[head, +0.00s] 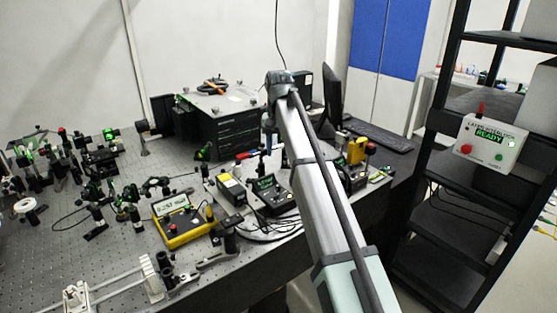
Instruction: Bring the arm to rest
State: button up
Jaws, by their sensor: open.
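My arm rises from the bottom right of the head view to a joint above the bench, near the middle of the picture. Past that joint a short pale-blue and dark part points down. My gripper (268,143) is at its lower end, small and partly hidden beside the arm link, above the bench. It is open, and I see nothing held in it. Its fingers are hard to make out against the dark equipment behind.
The optical bench (60,240) carries many small mounts, a yellow meter (183,220) and dark readout boxes (270,193). A black instrument (225,125) and a monitor (332,95) stand behind. At the right, a black shelf rack (440,215) bears a white box reading READY (490,145).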

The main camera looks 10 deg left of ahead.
jog(key=shift+r, duration=0.55)
